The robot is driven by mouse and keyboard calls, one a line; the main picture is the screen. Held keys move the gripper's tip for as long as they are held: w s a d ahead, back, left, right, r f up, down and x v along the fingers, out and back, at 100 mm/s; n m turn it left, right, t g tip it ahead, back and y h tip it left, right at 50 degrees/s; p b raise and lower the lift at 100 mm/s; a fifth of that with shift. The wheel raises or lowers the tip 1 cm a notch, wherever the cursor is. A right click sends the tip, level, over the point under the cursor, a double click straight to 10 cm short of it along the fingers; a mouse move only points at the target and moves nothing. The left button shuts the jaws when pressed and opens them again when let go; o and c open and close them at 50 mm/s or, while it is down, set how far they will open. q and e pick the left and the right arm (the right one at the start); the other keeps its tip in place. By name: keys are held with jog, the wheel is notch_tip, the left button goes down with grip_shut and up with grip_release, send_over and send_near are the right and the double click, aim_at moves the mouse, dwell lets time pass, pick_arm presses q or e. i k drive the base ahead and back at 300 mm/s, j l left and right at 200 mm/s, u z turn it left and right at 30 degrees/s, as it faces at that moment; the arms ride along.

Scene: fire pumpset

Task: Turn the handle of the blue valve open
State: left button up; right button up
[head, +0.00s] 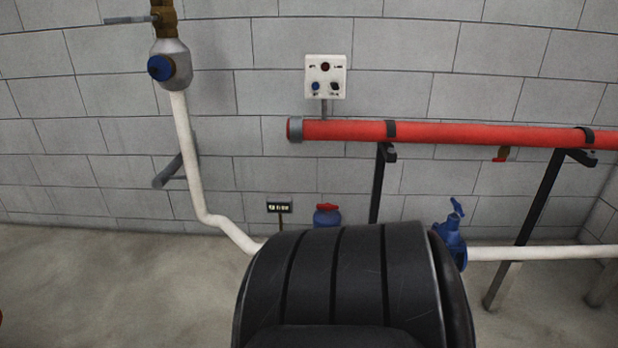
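A blue valve (451,245) sits on the white pipe near the floor, right of the picture's middle. Its small blue handle (456,207) stands on top and looks tilted. The valve's lower left side is hidden behind a large black rounded shape at the bottom centre. A second blue fitting (327,218) with a red top handle (328,207) shows further left, its lower part hidden by the same shape. Neither of my grippers is in view.
A red pipe (450,132) runs along the block wall on black supports (524,222). A white pipe (540,253) runs low to the right. A white control box (325,76) hangs on the wall. Bare floor (130,285) shows at left.

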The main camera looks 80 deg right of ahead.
aim_at(457, 207)
jog(key=z, duration=3.4)
jog(key=i+z, duration=0.1)
jog(key=z, duration=0.15)
